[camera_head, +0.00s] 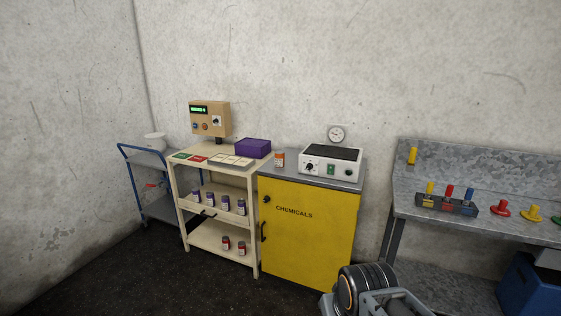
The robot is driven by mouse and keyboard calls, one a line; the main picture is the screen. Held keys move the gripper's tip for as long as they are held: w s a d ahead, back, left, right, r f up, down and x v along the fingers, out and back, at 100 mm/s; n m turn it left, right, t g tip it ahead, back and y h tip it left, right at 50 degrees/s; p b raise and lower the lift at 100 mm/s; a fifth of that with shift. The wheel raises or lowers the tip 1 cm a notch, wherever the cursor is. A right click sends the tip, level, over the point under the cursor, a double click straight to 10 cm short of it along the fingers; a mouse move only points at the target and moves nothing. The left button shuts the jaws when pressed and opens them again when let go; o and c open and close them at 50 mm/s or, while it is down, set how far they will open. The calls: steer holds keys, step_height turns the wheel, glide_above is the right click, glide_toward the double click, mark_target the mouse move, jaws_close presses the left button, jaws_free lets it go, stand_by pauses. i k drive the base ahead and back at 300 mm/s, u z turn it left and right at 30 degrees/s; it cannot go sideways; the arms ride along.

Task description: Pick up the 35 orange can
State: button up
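A small orange can (280,158) with a white label stands upright on the grey top of the yellow chemicals cabinet (310,233), near its left edge. The number on its label is too small to read. Part of my own arm shows at the bottom edge, right of the cabinet's base. My gripper's fingers do not show.
A white hotplate device (331,166) stands right of the can. A cream cart (219,254) to the left holds a purple box (253,148), a control box (210,119) and several purple and red cans. A metal workbench (480,221) with coloured pegs stands right. Dark floor lies in front.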

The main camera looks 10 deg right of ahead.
mark_target(279, 155)
steer(key=z, duration=0.5)
steer(key=k, duration=0.6)
steer(key=z, duration=0.6)
steer(key=i, duration=1.45)
steer(key=u, duration=0.55)
steer(key=i, duration=1.1)
steer(key=u, duration=1.7)
steer(key=i, duration=0.75)
steer(key=u, duration=0.7)
